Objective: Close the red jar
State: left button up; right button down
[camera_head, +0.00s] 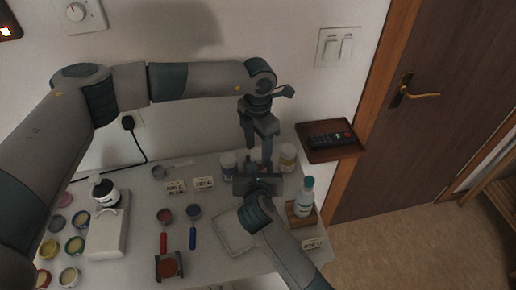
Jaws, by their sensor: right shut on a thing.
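My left gripper (260,158) reaches over the table from above and points down at the back right. Its fingertips are close above my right gripper, and their opening is hard to make out. My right gripper (258,177) comes in from the bottom right and is shut on a jar between two other jars. Only a small reddish patch of this red jar (267,170) shows; the two grippers hide most of it. I cannot tell whether a lid is on it.
A blue-labelled jar (228,166) and a yellowish jar (288,157) flank the grippers closely. A bottle (306,196) stands at the right, near a tray (237,238). Several round lids or pots (75,245) lie far left. A shelf with a remote (331,141) juts out behind right.

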pick_arm(q)
jog(key=shift+s, duration=0.1)
notch_tip(320, 180, up, 12)
dwell(0.7)
pick_arm(e)
jog(key=c, duration=1)
grip_release()
pick_arm(q)
jog(key=shift+f+b, duration=0.6)
jog(key=shift+f, duration=0.05)
pick_arm(e)
jog(key=shift+v, duration=8.7)
pick_arm(q)
jog(key=shift+r, duration=0.1)
